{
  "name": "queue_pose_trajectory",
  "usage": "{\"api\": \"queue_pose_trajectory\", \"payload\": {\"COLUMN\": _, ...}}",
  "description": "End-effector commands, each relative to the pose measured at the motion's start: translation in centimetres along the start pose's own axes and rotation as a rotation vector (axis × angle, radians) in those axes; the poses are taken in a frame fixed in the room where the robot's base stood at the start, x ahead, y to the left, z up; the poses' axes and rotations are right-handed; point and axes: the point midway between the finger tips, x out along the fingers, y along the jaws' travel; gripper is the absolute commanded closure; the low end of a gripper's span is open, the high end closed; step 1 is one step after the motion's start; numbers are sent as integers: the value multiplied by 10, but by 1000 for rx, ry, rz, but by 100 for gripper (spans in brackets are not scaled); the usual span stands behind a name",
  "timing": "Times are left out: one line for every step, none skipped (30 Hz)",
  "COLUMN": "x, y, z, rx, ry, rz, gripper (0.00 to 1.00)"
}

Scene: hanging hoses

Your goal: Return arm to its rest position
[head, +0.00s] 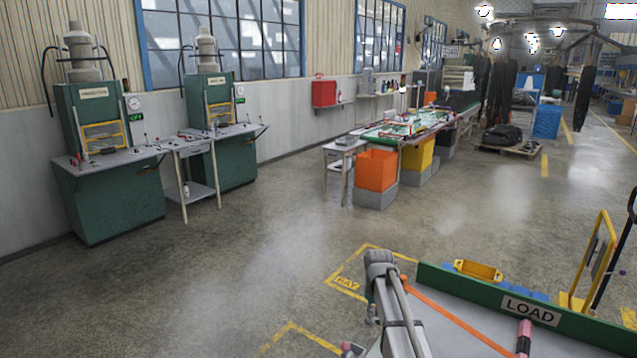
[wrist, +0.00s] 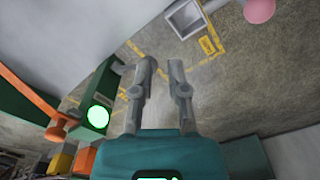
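My gripper (wrist: 163,62) shows in the wrist view with its two grey fingers apart. Nothing is between them; only concrete floor shows behind the gap. In the head view a grey link of my arm stands up at the bottom, right of centre, in front of the green-edged bench marked LOAD (head: 531,310). I cannot make out the gripper itself in the head view.
An orange bar and pink-tipped rod lie at the LOAD bench. Yellow floor lines (head: 345,283) mark a bay beside it. Green machines (head: 100,160) stand at left. Dark hoses (head: 500,90) hang at the back right. The middle floor is clear.

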Motion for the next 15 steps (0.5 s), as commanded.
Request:
{"api": "queue_pose_trajectory", "payload": {"x": 0, "y": -10, "z": 27, "rx": 23, "ry": 0, "rz": 0, "gripper": 80}}
{"api": "queue_pose_trajectory", "payload": {"x": 0, "y": -13, "z": 38, "rx": 38, "ry": 0, "rz": 0, "gripper": 80}}
{"api": "queue_pose_trajectory", "payload": {"x": 0, "y": -19, "z": 52, "rx": 60, "ry": 0, "rz": 0, "gripper": 80}}
{"api": "queue_pose_trajectory", "payload": {"x": 0, "y": -22, "z": 63, "rx": 76, "ry": 0, "rz": 0, "gripper": 80}}
{"api": "queue_pose_trajectory", "payload": {"x": 0, "y": -26, "z": 75, "rx": 94, "ry": 0, "rz": 0, "gripper": 80}}
{"api": "queue_pose_trajectory", "payload": {"x": 0, "y": -32, "z": 89, "rx": 116, "ry": 0, "rz": 0, "gripper": 80}}
{"api": "queue_pose_trajectory", "payload": {"x": 0, "y": -36, "z": 100, "rx": 132, "ry": 0, "rz": 0, "gripper": 80}}
{"api": "queue_pose_trajectory", "payload": {"x": 0, "y": -39, "z": 111, "rx": 150, "ry": 0, "rz": 0, "gripper": 80}}
{"api": "queue_pose_trajectory", "payload": {"x": 0, "y": -44, "z": 126, "rx": 171, "ry": 0, "rz": 1, "gripper": 80}}
{"api": "queue_pose_trajectory", "payload": {"x": 0, "y": -48, "z": 136, "rx": 188, "ry": 0, "rz": 1, "gripper": 80}}
{"api": "queue_pose_trajectory", "payload": {"x": 0, "y": -52, "z": 146, "rx": 204, "ry": 0, "rz": 1, "gripper": 80}}
{"api": "queue_pose_trajectory", "payload": {"x": 0, "y": -56, "z": 159, "rx": 224, "ry": 0, "rz": 1, "gripper": 80}}
{"api": "queue_pose_trajectory", "payload": {"x": 0, "y": -59, "z": 167, "rx": 238, "ry": 0, "rz": 1, "gripper": 80}}
{"api": "queue_pose_trajectory", "payload": {"x": 0, "y": -62, "z": 175, "rx": 252, "ry": 0, "rz": 1, "gripper": 80}}
{"api": "queue_pose_trajectory", "payload": {"x": 0, "y": -65, "z": 185, "rx": 268, "ry": 0, "rz": 1, "gripper": 80}}
